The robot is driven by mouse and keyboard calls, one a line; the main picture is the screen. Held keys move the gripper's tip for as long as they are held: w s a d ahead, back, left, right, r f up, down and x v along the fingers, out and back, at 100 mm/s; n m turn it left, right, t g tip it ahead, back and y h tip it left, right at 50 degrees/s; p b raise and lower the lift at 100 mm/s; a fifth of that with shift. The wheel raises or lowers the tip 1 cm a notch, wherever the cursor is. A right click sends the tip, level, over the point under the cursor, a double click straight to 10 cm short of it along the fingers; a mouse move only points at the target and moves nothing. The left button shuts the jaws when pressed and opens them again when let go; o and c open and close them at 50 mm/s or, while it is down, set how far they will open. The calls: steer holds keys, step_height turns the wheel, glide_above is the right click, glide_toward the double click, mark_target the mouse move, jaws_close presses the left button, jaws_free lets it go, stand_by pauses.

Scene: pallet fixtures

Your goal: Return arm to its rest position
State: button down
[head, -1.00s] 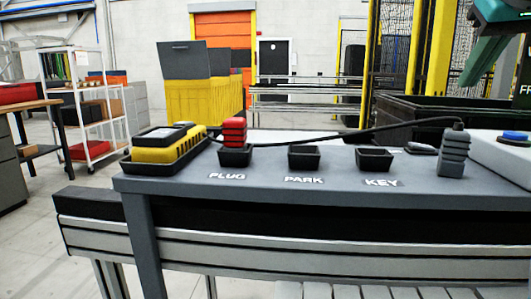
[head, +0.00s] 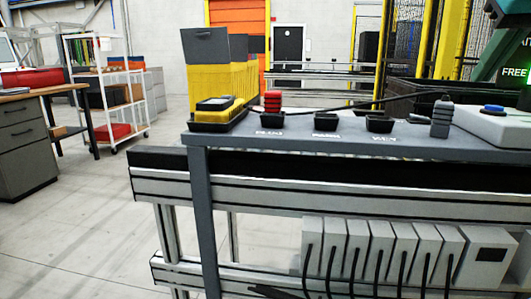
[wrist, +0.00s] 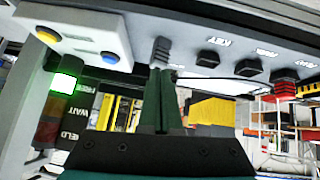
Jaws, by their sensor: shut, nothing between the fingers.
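My gripper (wrist: 160,78) shows in the wrist view as two green fingers held together with nothing between them. Its tips point toward a grey ribbed connector (wrist: 160,50); I cannot tell how far apart they are. In the head view that connector (head: 441,118) stands upright on the grey shelf (head: 350,140), with a black cable running left to a yellow device (head: 218,105). Part of my green arm shows at the top right of the head view; the fingers are out of that frame.
A red ribbed block (head: 272,101) stands in the left shelf socket; two dark sockets (head: 326,121) beside it look empty. A white box with a blue button (head: 492,110) sits right. A green FREE light (wrist: 65,82) is lit. Open floor (head: 70,240) lies left.

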steer(key=a+f+g+y, duration=0.25)
steer(key=a+f, duration=0.35)
steer(key=f, duration=0.7)
steer(key=a+f+g+y, duration=0.1)
steer(key=a+f+g, duration=0.35)
steer(key=f, duration=0.85)
steer(key=s+a+f+n+g, duration=0.1)
steer(key=s+a+f, duration=0.3)
steer(key=s+f, duration=0.5)
steer(key=s+a+f+n+g, duration=0.1)
steer(key=s+a+f, duration=0.3)
steer(key=s+f, duration=0.5)
step_height(320, 180, down, 5)
steer(key=shift+s+a+f+g+h, duration=0.2)
steer(key=shift+s+a+g+h, duration=0.15)
steer(key=shift+g, duration=0.25)
steer(key=shift+w, duration=0.1)
